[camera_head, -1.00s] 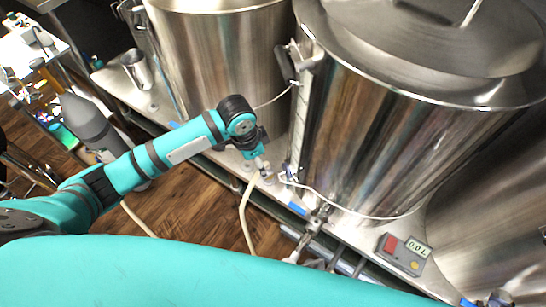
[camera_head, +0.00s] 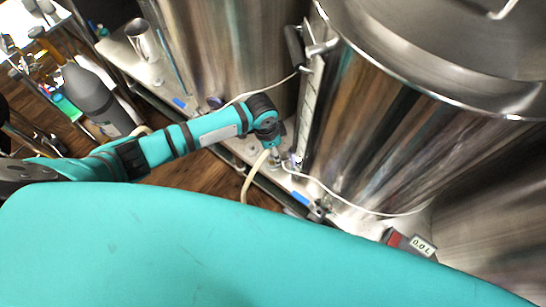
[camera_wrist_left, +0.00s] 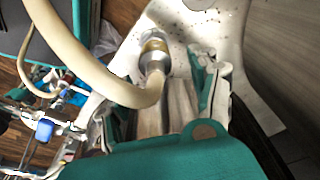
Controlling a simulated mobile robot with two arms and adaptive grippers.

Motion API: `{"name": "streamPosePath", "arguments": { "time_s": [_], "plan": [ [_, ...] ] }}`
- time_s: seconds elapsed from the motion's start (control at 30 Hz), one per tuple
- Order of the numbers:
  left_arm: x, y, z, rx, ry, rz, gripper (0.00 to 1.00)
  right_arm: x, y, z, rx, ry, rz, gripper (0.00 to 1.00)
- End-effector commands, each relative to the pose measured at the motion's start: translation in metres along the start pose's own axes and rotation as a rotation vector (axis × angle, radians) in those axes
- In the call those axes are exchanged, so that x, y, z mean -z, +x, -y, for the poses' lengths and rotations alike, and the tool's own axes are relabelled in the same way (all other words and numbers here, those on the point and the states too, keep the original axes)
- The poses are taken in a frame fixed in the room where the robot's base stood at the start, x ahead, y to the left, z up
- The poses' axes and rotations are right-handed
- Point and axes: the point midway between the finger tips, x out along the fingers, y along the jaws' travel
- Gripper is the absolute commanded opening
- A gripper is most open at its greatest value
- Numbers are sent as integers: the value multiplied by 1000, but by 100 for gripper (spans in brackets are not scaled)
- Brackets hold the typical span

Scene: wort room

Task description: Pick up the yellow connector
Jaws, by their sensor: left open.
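In the left wrist view a yellowish, brass-coloured ring (camera_wrist_left: 153,47), which looks like the yellow connector, sits on a metal fitting by a white surface. A cream hose (camera_wrist_left: 80,50) curves in front and meets the fitting, hiding part of it. My left gripper (camera_wrist_left: 165,105) is open, with one finger on each side of the fitting and hose end. I cannot tell whether the fingers touch them. In the head view my left gripper (camera_head: 276,152) points down beside the big steel vessel, above the hose (camera_head: 252,178). The connector is too small to make out there. My right gripper is not in view.
Large steel vessels (camera_head: 400,130) stand close on the right and behind the gripper. A white cable (camera_head: 335,194) runs along the shelf. A steel cup (camera_head: 143,40) and a grey bottle (camera_head: 92,98) are at left.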

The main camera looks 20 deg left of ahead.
Motion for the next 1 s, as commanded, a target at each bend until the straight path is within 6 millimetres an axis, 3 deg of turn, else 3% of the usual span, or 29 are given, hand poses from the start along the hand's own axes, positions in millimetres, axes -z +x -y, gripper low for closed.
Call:
{"name": "streamPosePath", "arguments": {
  "time_s": [0.13,0.43,0.73,1.0],
  "plan": [
    [-1,9,-1,-1,0,2,62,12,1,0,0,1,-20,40],
    [-6,51,-4,0,0,1,62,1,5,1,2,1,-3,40],
    [-6,55,-4,0,1,1,62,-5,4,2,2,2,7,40],
    [-6,55,-4,0,1,1,28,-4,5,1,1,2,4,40]
  ]
}}
